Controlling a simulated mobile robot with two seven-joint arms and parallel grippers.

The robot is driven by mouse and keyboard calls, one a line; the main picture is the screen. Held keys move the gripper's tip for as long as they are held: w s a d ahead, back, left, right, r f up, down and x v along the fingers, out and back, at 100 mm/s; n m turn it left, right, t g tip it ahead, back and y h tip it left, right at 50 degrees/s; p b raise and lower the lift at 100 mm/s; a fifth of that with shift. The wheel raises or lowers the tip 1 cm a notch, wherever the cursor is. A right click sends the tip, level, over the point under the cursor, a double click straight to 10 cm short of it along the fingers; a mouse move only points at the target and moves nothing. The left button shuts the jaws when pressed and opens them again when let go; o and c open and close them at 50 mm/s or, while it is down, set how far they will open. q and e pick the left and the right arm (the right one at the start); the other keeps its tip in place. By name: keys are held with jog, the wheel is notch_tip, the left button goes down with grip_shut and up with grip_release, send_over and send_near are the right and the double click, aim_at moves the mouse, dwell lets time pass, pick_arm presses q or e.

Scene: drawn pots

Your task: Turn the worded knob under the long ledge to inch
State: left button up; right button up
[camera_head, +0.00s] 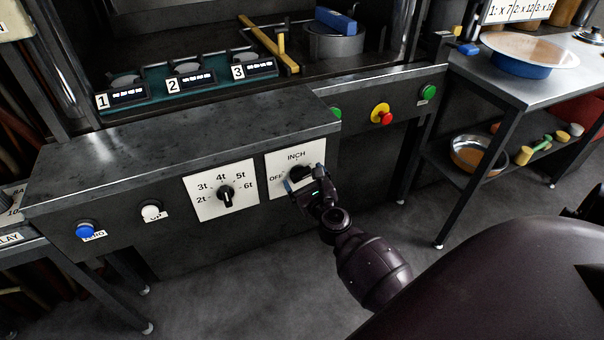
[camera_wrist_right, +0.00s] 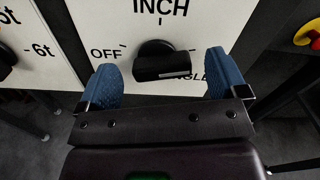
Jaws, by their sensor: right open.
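The worded knob (camera_head: 296,173) is black and sits on a white plate (camera_head: 283,161) under the long ledge (camera_head: 180,135). The right wrist view shows the knob (camera_wrist_right: 160,60) with OFF at its left, INCH above it and a partly covered word ending in "NGLE" at its lower right. Its bar lies roughly level across the plate, not up toward INCH; which end is the pointer I cannot tell. My right gripper (camera_head: 309,178) is at the plate, open, with blue fingers (camera_wrist_right: 164,78) left and right of the knob, apart from it. My left gripper is not in view.
A numbered knob (camera_head: 226,195) is on the plate to the left, with a white button (camera_head: 151,212) and a blue button (camera_head: 87,230) beyond. A red button on yellow (camera_head: 382,115) and a green button (camera_head: 428,92) are to the right. A side table (camera_head: 500,85) stands at right.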

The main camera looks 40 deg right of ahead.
aim_at(301, 174)
jog(key=shift+x, duration=0.8)
jog(key=shift+w+d, duration=0.1)
jog(key=shift+w, duration=0.15)
jog(key=shift+c, duration=0.4)
jog(key=c, duration=0.9)
jog(key=shift+o, duration=0.2)
